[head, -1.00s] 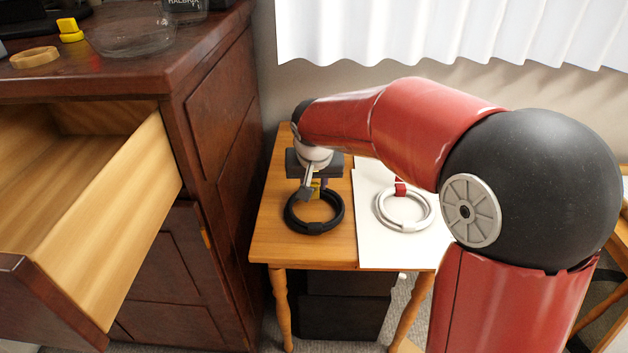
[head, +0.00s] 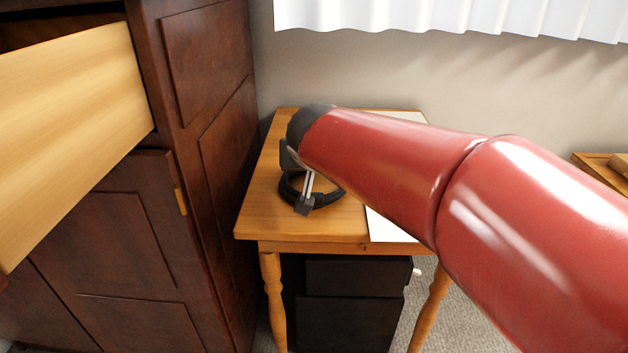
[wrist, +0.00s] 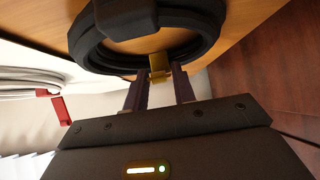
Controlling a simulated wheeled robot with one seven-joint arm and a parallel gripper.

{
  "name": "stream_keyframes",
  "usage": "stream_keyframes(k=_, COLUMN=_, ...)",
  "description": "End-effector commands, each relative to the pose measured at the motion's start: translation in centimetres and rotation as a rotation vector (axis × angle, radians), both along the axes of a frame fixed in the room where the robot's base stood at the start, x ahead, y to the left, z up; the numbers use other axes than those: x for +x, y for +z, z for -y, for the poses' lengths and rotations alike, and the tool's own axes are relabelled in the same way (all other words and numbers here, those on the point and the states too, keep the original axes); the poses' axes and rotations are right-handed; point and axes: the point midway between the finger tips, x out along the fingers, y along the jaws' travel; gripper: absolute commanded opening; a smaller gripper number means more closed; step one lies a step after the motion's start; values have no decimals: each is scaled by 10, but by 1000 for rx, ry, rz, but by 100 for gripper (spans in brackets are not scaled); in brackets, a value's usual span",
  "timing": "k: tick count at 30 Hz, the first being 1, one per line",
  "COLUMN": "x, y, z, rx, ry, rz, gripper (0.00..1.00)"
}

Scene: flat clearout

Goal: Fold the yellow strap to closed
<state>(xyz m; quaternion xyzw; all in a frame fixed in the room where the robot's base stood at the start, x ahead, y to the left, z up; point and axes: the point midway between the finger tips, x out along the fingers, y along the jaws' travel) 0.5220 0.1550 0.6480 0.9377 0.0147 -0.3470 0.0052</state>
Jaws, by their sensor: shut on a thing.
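A black coiled ring (head: 325,199) lies on the small wooden table, partly hidden by my gripper and arm in the head view. In the wrist view the black coil (wrist: 205,40) is close in front of my gripper, with a dark block on its far side. The yellow strap (wrist: 159,66) sits at the coil's near edge, between my fingertips. My gripper (wrist: 158,82) is shut on the yellow strap. In the head view my gripper (head: 305,198) is over the coil's left part, and the strap is hidden there.
A white coil (wrist: 20,82) with a red strap (wrist: 60,108) shows in the wrist view; my arm hides it in the head view. A dark cabinet with an open drawer (head: 70,120) stands left of the table (head: 300,229). A dark drawer unit (head: 350,300) stands below.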

Motion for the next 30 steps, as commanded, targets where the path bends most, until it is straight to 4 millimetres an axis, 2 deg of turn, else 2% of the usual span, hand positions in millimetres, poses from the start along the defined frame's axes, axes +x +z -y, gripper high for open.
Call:
stream_keyframes(k=1, x=-1, y=-5, z=0, rx=-1, ry=1, rz=23, gripper=4)
stream_keyframes(k=13, x=-3, y=-9, z=0, rx=4, ry=1, rz=160, gripper=4)
stream_keyframes(k=30, x=-3, y=-11, z=0, rx=7, ry=1, rz=189, gripper=4)
